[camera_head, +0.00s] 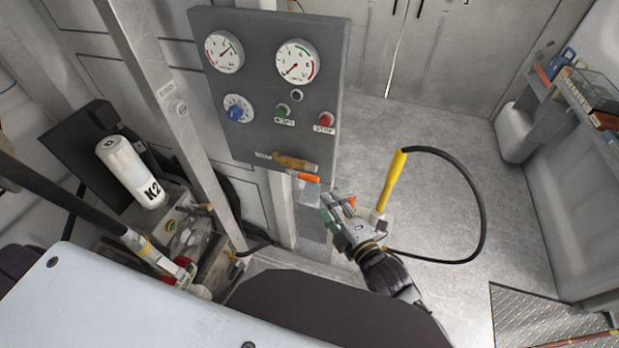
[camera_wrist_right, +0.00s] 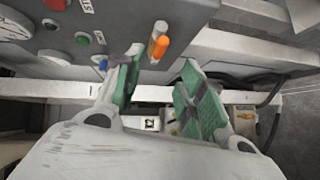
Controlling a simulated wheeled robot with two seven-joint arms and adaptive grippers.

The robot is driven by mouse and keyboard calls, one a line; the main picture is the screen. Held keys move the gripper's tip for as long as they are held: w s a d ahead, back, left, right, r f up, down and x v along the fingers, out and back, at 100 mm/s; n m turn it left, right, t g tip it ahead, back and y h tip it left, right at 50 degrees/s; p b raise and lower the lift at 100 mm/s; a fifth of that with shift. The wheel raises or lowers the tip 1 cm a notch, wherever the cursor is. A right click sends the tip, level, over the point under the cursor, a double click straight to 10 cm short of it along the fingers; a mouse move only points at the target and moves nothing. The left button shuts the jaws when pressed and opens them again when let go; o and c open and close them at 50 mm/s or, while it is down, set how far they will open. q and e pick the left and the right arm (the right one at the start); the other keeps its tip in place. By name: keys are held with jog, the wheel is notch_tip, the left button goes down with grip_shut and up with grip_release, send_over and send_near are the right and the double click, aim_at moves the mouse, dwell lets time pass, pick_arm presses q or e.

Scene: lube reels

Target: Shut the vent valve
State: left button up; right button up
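What looks like the vent valve sits at the lower edge of the grey gauge panel: a tan-brown body (camera_head: 294,162) with an orange lever (camera_head: 307,177) beside it. A small label left of it is too small to read. In the right wrist view the orange lever (camera_wrist_right: 158,46) shows ahead, beyond the fingertips. My right gripper (camera_head: 338,204) is below and right of the valve in the head view, apart from it. In the wrist view my right gripper (camera_wrist_right: 161,70) is open, with green finger pads and nothing between them. My left gripper is not in view.
A yellow handle (camera_head: 393,180) with a looping black hose stands right of my right gripper. A white K2 canister (camera_head: 128,165) is at left.

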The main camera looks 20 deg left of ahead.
aim_at(312, 181)
jog(key=x, duration=0.5)
jog(key=shift+w+a, duration=0.2)
jog(key=shift+x, duration=2.45)
jog(key=shift+w+a+f, duration=0.15)
jog(key=shift+w+a, duration=0.3)
jog(key=shift+w, duration=0.05)
jog(key=shift+w+a, duration=0.25)
jog(key=shift+a, duration=0.05)
jog(key=shift+w, duration=0.15)
jog(key=shift+a, duration=0.1)
jog(key=c, duration=0.5)
jog(key=shift+f, duration=0.1)
grip_shut()
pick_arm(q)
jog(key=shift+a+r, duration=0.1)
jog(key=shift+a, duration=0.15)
